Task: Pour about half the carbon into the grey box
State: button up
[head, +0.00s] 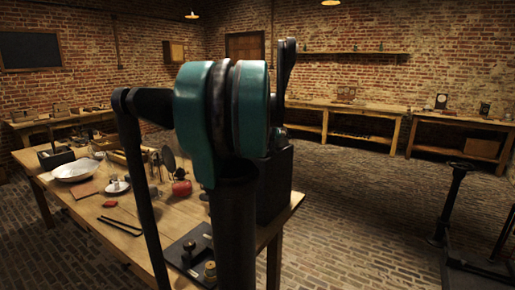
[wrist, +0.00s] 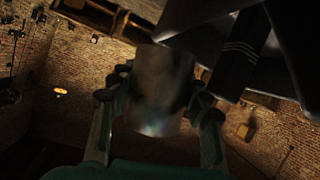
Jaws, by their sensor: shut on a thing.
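In the wrist view my gripper (wrist: 158,108) is shut on a dull metallic cylinder (wrist: 162,82), with its dark, green-edged fingers on both sides. The cylinder looks like a jar or beaker. Its inside is not visible, so I cannot tell whether carbon is in it. In the head view my own arm blocks the middle of the picture, and the gripper and cylinder cannot be made out there. I cannot pick out the grey box with certainty; dark angular shapes (wrist: 250,45) fill the upper right of the wrist view, beyond the cylinder.
The wooden table (head: 122,240) holds a white bowl (head: 75,171), a red flask (head: 181,187), a dark open box (head: 55,156), black tongs (head: 120,225) and a dark board with small fittings (head: 190,262). A black stand (head: 455,195) is at right.

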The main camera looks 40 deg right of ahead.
jog(key=shift+w+a+f+n+g, duration=0.2)
jog(key=shift+w+f+n+g, duration=0.15)
jog(key=shift+w+n, duration=0.15)
jog(key=shift+n+g+h, duration=0.35)
jog(key=shift+n+h, duration=0.05)
jog(key=shift+n, duration=0.3)
jog(key=r, duration=0.2)
jog(key=w+r, duration=0.1)
jog(key=r, duration=0.1)
jog(key=shift+a, duration=0.25)
jog(key=shift+w+a+r+n+g, duration=0.3)
jog(key=shift+w+n+g, duration=0.1)
jog(key=shift+w+n, duration=0.2)
jog(key=shift+w+r+n+g+h, duration=0.1)
jog(key=shift+r+n+g+h, duration=0.2)
jog(key=shift+r+n+h, duration=0.15)
jog(key=shift+f+n+g+h, duration=0.35)
jog(key=shift+f+n, duration=0.1)
jog(key=shift+n, duration=0.2)
jog(key=shift+r+n+g, duration=0.35)
jog(key=shift+n, duration=0.15)
jog(key=shift+w+a+n+g+h, duration=0.15)
jog(key=shift+w+n+h, duration=0.1)
jog(key=shift+n+h, duration=0.25)
jog(key=shift+w+a+n+g+h, duration=0.15)
jog(key=shift+w+n+h, duration=0.15)
jog(key=shift+n, duration=0.3)
jog(key=shift+w, duration=0.15)
